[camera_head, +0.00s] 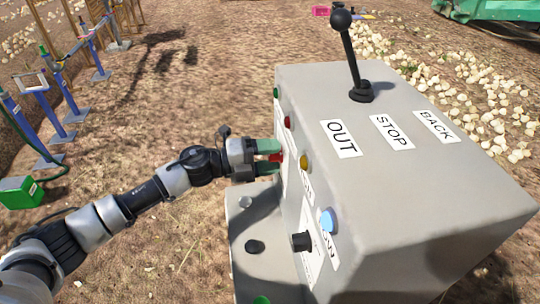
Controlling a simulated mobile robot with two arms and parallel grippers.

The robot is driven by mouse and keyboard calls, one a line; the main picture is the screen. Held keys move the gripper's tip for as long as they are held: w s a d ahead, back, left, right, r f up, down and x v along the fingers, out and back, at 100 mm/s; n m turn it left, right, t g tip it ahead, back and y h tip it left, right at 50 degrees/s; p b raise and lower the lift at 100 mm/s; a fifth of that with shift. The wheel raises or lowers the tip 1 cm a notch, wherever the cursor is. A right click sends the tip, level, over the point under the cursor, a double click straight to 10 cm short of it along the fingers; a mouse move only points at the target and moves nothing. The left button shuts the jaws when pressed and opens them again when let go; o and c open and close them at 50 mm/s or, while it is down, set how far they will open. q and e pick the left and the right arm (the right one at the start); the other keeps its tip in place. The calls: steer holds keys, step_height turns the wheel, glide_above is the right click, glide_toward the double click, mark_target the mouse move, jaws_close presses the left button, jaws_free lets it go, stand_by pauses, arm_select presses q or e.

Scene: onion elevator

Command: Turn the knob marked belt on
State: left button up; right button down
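A grey control box (400,190) fills the right. On its left side face a black knob (302,242) sticks out beside a white label, partly readable as "ON"; I cannot read "belt" anywhere. My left gripper (269,157) comes in from the left, with its two green-tipped fingers apart, one above the other. A red knob or button (277,160) shows between or just behind the fingertips; I cannot tell if they touch it. The gripper is up and left of the black knob, apart from it. My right gripper is out of view.
Green, red (288,122), yellow (304,161) and blue (327,220) lamps line the box edge. A black lever (351,60) stands on top by OUT, STOP and BACK labels. A lower ledge (250,215) carries more buttons. Blue stands (50,110) are at left, onions at right.

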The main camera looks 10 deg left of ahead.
arm_select(q)
steer(key=b+v, duration=0.3)
steer(key=v, duration=0.7)
steer(key=shift+a, duration=0.4)
steer(key=shift+s, duration=0.1)
